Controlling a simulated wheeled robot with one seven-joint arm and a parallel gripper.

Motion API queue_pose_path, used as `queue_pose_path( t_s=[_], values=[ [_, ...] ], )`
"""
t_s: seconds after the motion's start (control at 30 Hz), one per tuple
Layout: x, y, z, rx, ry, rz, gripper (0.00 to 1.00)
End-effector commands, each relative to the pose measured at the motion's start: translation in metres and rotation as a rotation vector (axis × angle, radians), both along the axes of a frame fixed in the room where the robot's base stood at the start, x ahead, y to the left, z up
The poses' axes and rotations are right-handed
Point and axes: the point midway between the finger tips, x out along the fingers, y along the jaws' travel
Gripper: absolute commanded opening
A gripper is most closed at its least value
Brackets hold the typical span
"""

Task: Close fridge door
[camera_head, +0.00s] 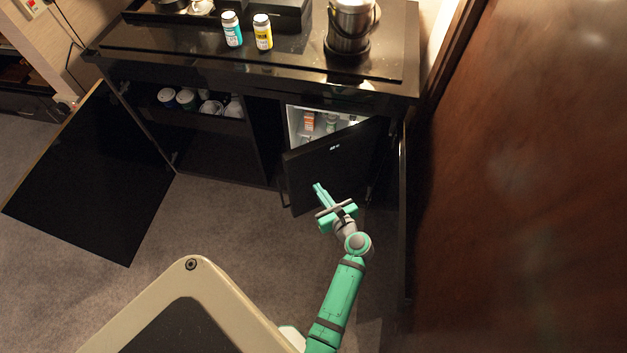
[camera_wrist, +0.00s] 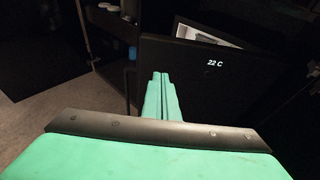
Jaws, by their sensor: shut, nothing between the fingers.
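The fridge door (camera_head: 338,165) is black and stands partly open under the counter on the right. It also shows in the wrist view (camera_wrist: 225,95), with a lit "22 C" readout. The lit fridge interior (camera_head: 312,122) shows above and behind the door, with a few small items inside. My gripper (camera_head: 318,188) is shut and empty, in front of the door's outer face, near its left part. In the wrist view the closed fingers (camera_wrist: 160,82) point toward the door's face. I cannot tell whether the fingertips touch the door.
A black cabinet door (camera_head: 90,175) hangs wide open at the left, with cups (camera_head: 185,98) on a shelf. Two bottles (camera_head: 262,32) and an ice bucket (camera_head: 350,25) stand on the counter (camera_head: 180,40). A brown wooden panel (camera_head: 520,180) fills the right side. Carpet between is clear.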

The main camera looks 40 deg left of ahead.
Motion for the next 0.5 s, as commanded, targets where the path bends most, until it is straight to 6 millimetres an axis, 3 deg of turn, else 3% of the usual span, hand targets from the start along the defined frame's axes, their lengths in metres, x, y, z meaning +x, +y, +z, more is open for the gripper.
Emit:
queue_pose_path(
  t_s=[0.5],
  values=[
    [0.030, 0.084, -0.027, -0.002, -0.001, 0.006, 0.00]
  ],
)
